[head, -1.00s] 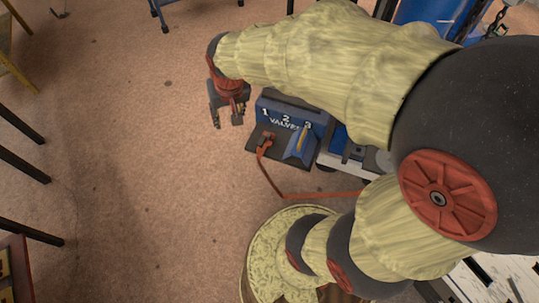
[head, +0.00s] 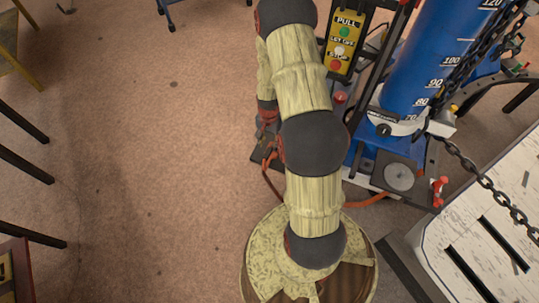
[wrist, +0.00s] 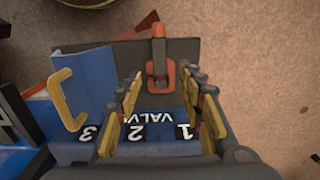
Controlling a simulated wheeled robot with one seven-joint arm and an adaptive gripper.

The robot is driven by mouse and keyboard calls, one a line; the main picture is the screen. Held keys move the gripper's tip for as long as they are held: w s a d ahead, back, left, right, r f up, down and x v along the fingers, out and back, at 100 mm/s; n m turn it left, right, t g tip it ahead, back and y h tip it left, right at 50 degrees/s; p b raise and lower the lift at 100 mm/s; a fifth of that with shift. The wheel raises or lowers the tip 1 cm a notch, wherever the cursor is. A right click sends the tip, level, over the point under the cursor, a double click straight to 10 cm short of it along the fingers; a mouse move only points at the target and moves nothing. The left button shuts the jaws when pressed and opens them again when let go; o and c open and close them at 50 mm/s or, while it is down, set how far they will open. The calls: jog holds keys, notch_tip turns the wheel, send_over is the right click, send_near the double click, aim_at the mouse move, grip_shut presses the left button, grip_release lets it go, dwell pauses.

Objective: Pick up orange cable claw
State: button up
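The orange cable claw (wrist: 160,62) shows in the wrist view as a loop with a stem, at the far part of a dark plate (wrist: 97,52). My gripper (wrist: 166,92) is open, with its yellow-padded fingers spread left and right. The claw appears centred between the finger lines, near or just beyond the tips; nothing is held, and I cannot tell the height gap. In the head view, a bit of orange beside the dark base (head: 268,155) shows, but my arm hides most of the claw and my fingers.
A blue block marked VALVE 1, 2, 3 (wrist: 150,148) lies below the fingers in the wrist view, with a yellow handle (wrist: 66,98) at left. An orange hose (head: 365,200), blue cylinder (head: 425,60) and chain (head: 470,165) are at right.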

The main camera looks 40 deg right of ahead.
aim_at(270, 148)
jog(key=f+b, duration=0.1)
jog(key=f, duration=0.1)
jog(key=f+b, duration=0.1)
jog(key=f, duration=0.2)
jog(key=f+b, duration=0.1)
jog(key=f, duration=0.1)
jog(key=shift+w+d+f, duration=0.15)
jog(key=shift+d+f, duration=0.15)
jog(key=shift+d, duration=0.1)
jog(key=shift+r, duration=0.1)
grip_shut()
dwell(0.8)
